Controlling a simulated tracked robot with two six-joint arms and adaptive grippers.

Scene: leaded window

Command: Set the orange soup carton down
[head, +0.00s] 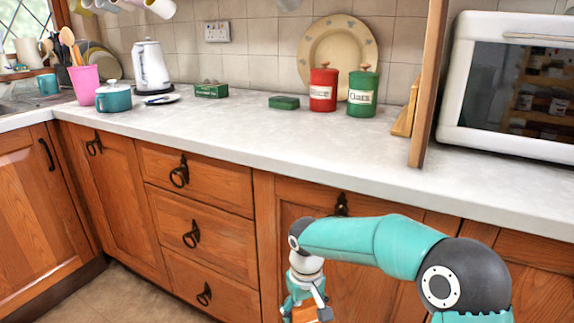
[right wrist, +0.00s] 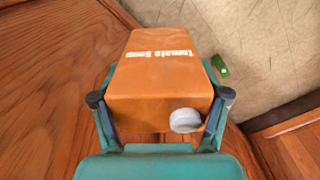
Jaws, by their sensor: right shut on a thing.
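The orange soup carton (right wrist: 165,75), lettered "Tomato Soup" with a white round cap, fills the middle of the right wrist view. My right gripper (right wrist: 160,103) is shut on it, one dark-tipped finger on each side. In the head view a small orange part of the carton (head: 306,314) shows at the bottom edge, in my right gripper (head: 304,296), in front of the cupboards and below the countertop (head: 230,118). The rest of the carton is cut off there. My left gripper is in neither view.
The counter's front middle is clear. Behind stand a red canister (head: 323,90), a green canister (head: 362,93), a green box (head: 284,103) and a kettle (head: 151,68). A microwave (head: 510,85) is at right. A small green thing (right wrist: 221,66) lies on a beige surface.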

